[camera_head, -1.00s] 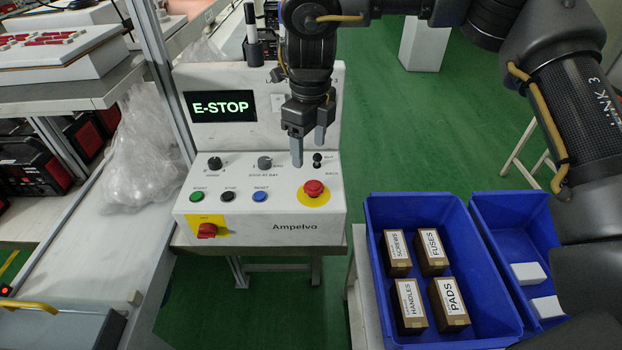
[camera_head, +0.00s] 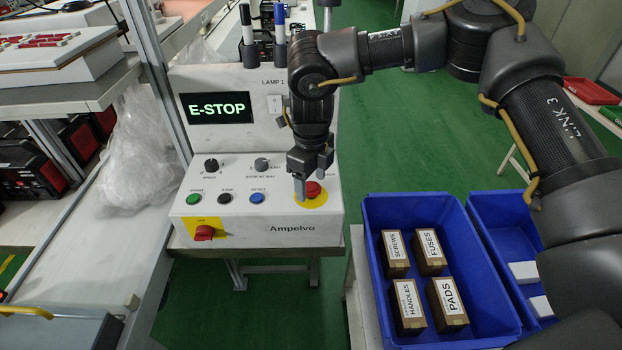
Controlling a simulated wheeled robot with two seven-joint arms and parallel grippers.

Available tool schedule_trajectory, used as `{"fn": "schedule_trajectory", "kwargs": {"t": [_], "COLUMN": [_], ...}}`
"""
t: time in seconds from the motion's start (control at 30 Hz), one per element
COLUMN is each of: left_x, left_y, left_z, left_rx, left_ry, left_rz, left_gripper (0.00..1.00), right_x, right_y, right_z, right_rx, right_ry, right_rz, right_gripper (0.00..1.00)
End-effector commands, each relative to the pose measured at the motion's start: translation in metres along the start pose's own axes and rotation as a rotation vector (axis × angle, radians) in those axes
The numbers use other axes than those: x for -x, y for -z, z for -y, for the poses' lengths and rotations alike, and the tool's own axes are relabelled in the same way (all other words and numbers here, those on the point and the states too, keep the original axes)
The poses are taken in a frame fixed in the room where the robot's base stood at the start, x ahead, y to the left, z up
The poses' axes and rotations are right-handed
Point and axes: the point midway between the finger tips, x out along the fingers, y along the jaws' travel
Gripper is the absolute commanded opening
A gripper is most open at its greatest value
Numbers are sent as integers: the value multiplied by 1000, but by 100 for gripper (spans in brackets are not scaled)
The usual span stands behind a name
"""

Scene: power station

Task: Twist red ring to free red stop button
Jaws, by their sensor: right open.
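The red stop button (camera_head: 313,189) sits on a round yellow plate (camera_head: 316,203) at the right of the white control panel (camera_head: 300,231). Its red ring cannot be told apart from the button at this size. My right gripper (camera_head: 311,186) points down over the button. Its fingers are open, one in front of the button's left side and the other behind it, partly hidden. I cannot tell whether the fingers touch it. The panel's screen (camera_head: 220,108) reads E-STOP. My left gripper is not in view.
A red rotary switch (camera_head: 204,232) on a yellow plate is at the panel's front left. Green (camera_head: 194,198), black (camera_head: 225,198) and blue (camera_head: 257,197) buttons and knobs lie left of my gripper. A blue bin (camera_head: 375,300) with labelled boxes stands to the right.

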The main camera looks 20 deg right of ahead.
Motion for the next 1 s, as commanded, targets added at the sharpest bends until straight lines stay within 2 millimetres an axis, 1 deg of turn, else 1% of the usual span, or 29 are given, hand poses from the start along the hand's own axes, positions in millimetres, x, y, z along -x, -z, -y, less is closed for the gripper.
{"fn": "schedule_trajectory", "kwargs": {"t": [0.1,0.33,0.37,0.6,0.7,0.87,1.0], "left_x": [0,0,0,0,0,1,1], "left_y": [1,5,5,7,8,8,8], "left_z": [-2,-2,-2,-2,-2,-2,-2], "left_rx": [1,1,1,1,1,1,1], "left_ry": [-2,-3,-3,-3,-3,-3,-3], "left_rz": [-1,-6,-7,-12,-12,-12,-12], "left_gripper": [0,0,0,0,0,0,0], "right_x": [-4,-5,-5,-4,-4,-4,-4], "right_y": [0,0,0,0,0,0,0], "right_z": [0,0,0,0,0,0,0], "right_rx": [0,0,0,0,0,-11,-54], "right_ry": [0,1,1,0,0,0,-1], "right_rz": [1,2,2,2,2,2,1], "right_gripper": [64,64,61,30,19,19,19]}}
